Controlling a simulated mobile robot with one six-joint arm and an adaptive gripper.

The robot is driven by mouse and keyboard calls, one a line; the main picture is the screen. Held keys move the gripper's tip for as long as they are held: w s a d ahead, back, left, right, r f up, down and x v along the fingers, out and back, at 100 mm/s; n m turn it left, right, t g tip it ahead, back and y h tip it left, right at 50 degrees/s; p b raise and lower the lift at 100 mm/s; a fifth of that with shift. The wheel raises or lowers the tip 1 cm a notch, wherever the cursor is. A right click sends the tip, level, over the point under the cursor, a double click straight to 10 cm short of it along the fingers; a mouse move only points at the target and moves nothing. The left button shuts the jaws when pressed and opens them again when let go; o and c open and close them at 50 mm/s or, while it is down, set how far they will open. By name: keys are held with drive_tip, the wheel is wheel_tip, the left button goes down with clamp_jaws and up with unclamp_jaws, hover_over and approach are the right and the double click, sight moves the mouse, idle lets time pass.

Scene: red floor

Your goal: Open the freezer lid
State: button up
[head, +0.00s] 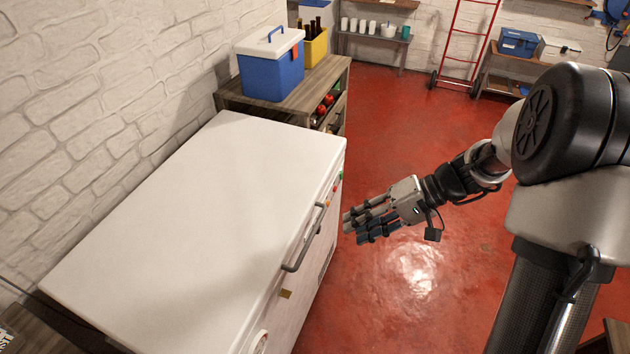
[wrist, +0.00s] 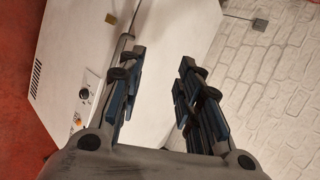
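The white chest freezer (head: 180,220) stands against the brick wall on the left in the head view, and its flat lid (head: 190,190) lies closed. A grey bar handle (head: 304,238) is fixed along the lid's front edge. My gripper (head: 362,224) is to the right of the handle, apart from it, over the red floor. In the wrist view the gripper (wrist: 158,85) has its fingers spread with nothing between them. The freezer's white front (wrist: 85,60) fills the left there, and part of the handle (wrist: 127,35) shows behind the left finger.
A wooden cabinet (head: 340,85) stands beyond the freezer, with a blue and white cooler (head: 270,70) and a yellow crate of bottles (head: 314,48) on it. The red floor (head: 410,290) right of the freezer is clear. Shelves and a red hand truck (head: 465,45) stand at the back.

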drive_tip(key=w+d+f+m+t+y, duration=0.25)
drive_tip(key=w+f, duration=0.25)
drive_tip(key=f, duration=0.7)
drive_tip(key=m+t+y+b, duration=0.1)
drive_tip(key=t+y, duration=0.1)
drive_tip(key=t, duration=0.2)
approach(311, 235)
drive_tip(key=b+x, duration=0.1)
drive_tip(key=x, duration=0.2)
drive_tip(key=b+x, duration=0.1)
drive_tip(key=x, duration=0.2)
drive_tip(key=b+x, duration=0.1)
drive_tip(key=x, duration=0.3)
drive_tip(key=shift+w+f, duration=0.1)
drive_tip(key=shift+f, duration=0.3)
drive_tip(key=shift+c, duration=0.4)
clamp_jaws()
